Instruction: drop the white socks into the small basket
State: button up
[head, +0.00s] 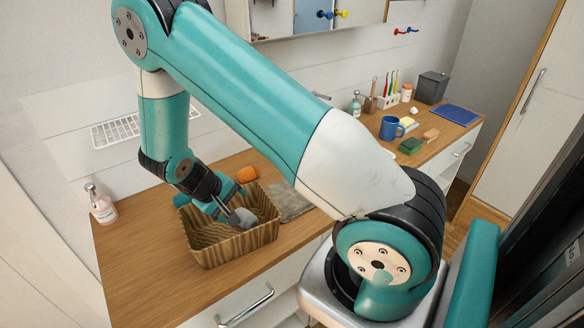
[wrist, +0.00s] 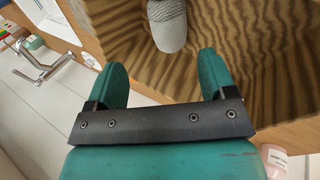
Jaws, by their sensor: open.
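The small basket (head: 232,247), brown with wavy dark stripes, stands on the wooden counter; its striped inside (wrist: 270,60) fills much of the wrist view. The white socks, a greyish-white rounded bundle (head: 242,217), are inside the basket. In the wrist view the socks (wrist: 168,30) show just beyond the fingertips, with their far end cut off by the frame edge. My gripper (head: 228,204) reaches down into the basket. In the wrist view its teal fingers (wrist: 162,64) are spread apart with nothing between them, and the socks look clear of both.
An orange object (head: 247,174) and a grey cloth (head: 291,203) lie near the basket. A soap bottle (head: 102,207) stands at the left end. A blue mug (head: 390,129) and a green sponge (head: 411,146) are farther right.

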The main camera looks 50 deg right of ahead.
jog(key=shift+r, duration=0.1)
jog(key=s+b+v, duration=0.1)
jog(key=b+v, duration=0.2)
jog(key=v, duration=1.4)
jog(key=shift+w, duration=0.45)
jog(key=shift+a+r, duration=0.1)
jog(key=shift+a, duration=0.05)
jog(key=s+a+r+n+y, duration=0.4)
jog(key=s+a+y, duration=0.1)
jog(key=s, duration=0.6)
jog(key=s+a+r+n+y, duration=0.4)
jog(key=s+a, duration=0.4)
jog(key=s, duration=0.3)
jog(key=shift+s+r+t+y, duration=0.3)
jog(key=shift+s+r+y, duration=0.1)
jog(key=shift+y, duration=0.1)
jog(key=shift+w, duration=0.1)
